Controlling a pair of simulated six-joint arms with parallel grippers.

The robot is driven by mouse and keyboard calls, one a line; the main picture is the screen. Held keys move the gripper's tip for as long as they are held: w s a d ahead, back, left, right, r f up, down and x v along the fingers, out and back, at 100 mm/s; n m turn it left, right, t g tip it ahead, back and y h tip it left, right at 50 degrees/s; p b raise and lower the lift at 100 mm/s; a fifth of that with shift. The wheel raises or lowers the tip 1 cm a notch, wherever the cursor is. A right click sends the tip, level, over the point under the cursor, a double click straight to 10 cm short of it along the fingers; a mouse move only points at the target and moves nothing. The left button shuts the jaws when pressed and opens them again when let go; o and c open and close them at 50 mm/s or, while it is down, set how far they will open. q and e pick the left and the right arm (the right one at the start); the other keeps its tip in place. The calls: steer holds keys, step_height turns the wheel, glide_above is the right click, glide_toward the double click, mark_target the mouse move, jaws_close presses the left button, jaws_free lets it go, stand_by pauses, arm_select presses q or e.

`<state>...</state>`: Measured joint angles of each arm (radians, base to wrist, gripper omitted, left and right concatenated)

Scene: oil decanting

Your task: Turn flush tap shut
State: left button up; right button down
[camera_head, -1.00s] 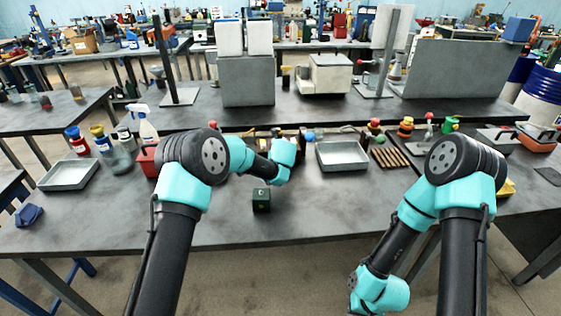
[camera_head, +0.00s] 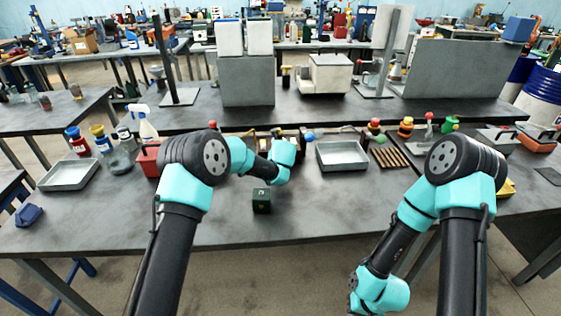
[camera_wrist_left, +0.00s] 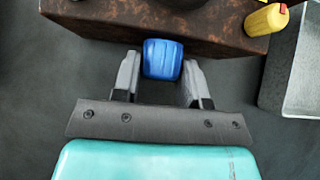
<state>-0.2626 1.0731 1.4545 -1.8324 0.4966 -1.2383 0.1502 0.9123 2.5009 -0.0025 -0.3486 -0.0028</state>
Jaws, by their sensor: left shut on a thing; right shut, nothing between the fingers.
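A blue ribbed knob (camera_wrist_left: 162,58) sits at the front face of a rusty brown block (camera_wrist_left: 95,14) in the left wrist view; it looks like the tap handle. My left gripper (camera_wrist_left: 161,72) has one grey finger on each side of the knob and is shut on it. In the head view my left wrist (camera_head: 283,152) covers most of this spot, and its fingers are hidden. My right gripper (camera_head: 354,298) is low at the bottom of the head view, in front of the table and far from the tap. It is shut and empty; its fingers hardly show.
A small dark green box (camera_head: 262,201) stands on the table in front of my left wrist. A grey tray (camera_head: 342,168) is to the right. A yellow part with a red end (camera_wrist_left: 266,20) is near the block. The table's front middle is mostly clear.

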arm_select(q)
steer(key=shift+a+r+n+h, duration=0.15)
steer(key=shift+n+h, duration=0.35)
steer(key=shift+h, duration=0.4)
steer(key=shift+w, duration=0.1)
steer(key=shift+n+t+h, duration=0.3)
steer(key=shift+n+h, duration=0.1)
steer(key=shift+h, duration=0.4)
steer(key=o, duration=0.9)
steer(key=v, duration=1.7)
steer(key=shift+s+r, duration=0.1)
steer(key=shift+s, duration=0.15)
